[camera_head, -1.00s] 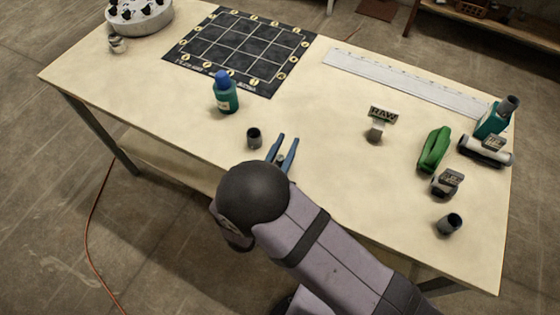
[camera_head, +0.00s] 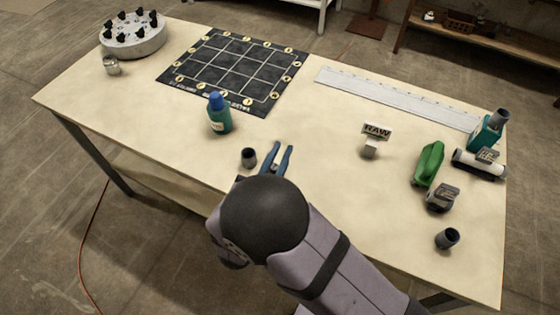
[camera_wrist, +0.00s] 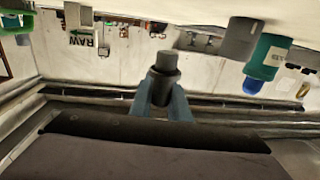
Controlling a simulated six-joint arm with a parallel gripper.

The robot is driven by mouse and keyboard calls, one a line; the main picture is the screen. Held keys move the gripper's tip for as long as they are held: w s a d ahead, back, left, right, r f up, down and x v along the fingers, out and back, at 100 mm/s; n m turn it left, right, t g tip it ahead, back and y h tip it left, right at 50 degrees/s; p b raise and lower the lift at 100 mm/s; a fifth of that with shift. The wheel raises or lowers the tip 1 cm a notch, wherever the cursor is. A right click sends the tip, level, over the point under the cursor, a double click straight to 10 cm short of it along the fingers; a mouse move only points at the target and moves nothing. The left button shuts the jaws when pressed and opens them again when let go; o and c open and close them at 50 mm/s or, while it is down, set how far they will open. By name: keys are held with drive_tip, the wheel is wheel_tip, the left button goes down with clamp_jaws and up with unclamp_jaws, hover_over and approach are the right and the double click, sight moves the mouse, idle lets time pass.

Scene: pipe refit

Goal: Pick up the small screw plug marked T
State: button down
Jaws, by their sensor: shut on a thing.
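A small dark grey stepped plug (camera_wrist: 164,72) stands between the two blue fingers of my gripper (camera_wrist: 163,90) in the wrist view, its narrower end pointing away from the palm. The fingers are shut on it. I cannot see a T mark on it. In the head view my gripper (camera_head: 276,158) is over the front part of the table, just right of a dark grey hollow fitting (camera_head: 248,158). In that view my arm hides the lower part of the fingers, and the plug cannot be clearly made out.
A teal bottle with a blue cap (camera_head: 219,113) stands behind the fitting. A black grid mat (camera_head: 237,72), a round holder (camera_head: 133,37) and a ruler (camera_head: 400,98) lie farther back. A RAW sign (camera_head: 376,132), green object (camera_head: 428,163) and another fitting (camera_head: 447,238) are right.

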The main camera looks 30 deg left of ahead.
drive_tip(key=shift+r, duration=2.65)
